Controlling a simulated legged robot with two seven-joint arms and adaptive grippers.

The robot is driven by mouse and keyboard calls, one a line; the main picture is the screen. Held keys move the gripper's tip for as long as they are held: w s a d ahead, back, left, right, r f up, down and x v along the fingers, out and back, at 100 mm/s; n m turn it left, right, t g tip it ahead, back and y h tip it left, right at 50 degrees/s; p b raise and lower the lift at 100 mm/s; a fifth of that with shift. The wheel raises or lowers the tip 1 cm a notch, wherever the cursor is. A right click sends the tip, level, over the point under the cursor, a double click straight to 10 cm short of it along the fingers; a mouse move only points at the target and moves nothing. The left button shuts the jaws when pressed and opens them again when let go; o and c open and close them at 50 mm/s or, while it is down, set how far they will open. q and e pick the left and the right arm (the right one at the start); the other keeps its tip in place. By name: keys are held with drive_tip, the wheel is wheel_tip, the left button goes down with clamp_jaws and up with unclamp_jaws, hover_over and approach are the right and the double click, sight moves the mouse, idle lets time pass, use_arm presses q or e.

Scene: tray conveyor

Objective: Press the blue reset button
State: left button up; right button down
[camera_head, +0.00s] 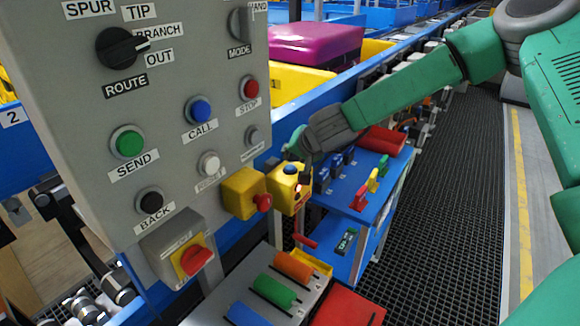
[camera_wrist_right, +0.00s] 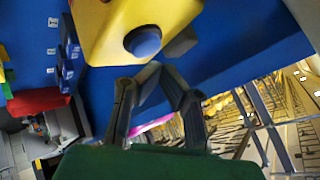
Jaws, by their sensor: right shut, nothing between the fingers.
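A blue button (camera_head: 290,169) sits on a yellow box (camera_head: 281,198) beside the grey control panel. In the right wrist view the blue button (camera_wrist_right: 143,41) shows on the face of the yellow box (camera_wrist_right: 110,22), just beyond my fingertips. My right gripper (camera_head: 304,172) is shut and empty, close by the button; it also shows in the right wrist view (camera_wrist_right: 156,72). I cannot tell whether it touches the button. Another blue button (camera_head: 200,110), labelled CALL, is on the panel. The button above the RESET label (camera_head: 209,164) is pale grey. My left gripper is not in view.
The grey panel (camera_head: 75,70) carries knobs and a red-knobbed yellow box (camera_head: 245,194). A blue shelf (camera_head: 350,195) with small coloured parts stands right of the button. Below lie coloured cylinders (camera_head: 273,291) and a red block (camera_head: 348,308). Dark grated floor (camera_head: 450,220) is clear at right.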

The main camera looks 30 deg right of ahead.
sight(291, 167)
drive_tip(key=shift+f, duration=0.1)
idle(0.3)
drive_tip(key=shift+a+f, duration=0.1)
drive_tip(key=shift+f, duration=0.15)
drive_tip(key=shift+f, duration=0.3)
idle(0.6)
drive_tip(key=shift+r, duration=0.1)
drive_tip(key=shift+r+p, duration=0.65)
drive_tip(key=shift+r, duration=0.05)
wheel_tip(291, 167, up, 6)
drive_tip(key=p, duration=0.6)
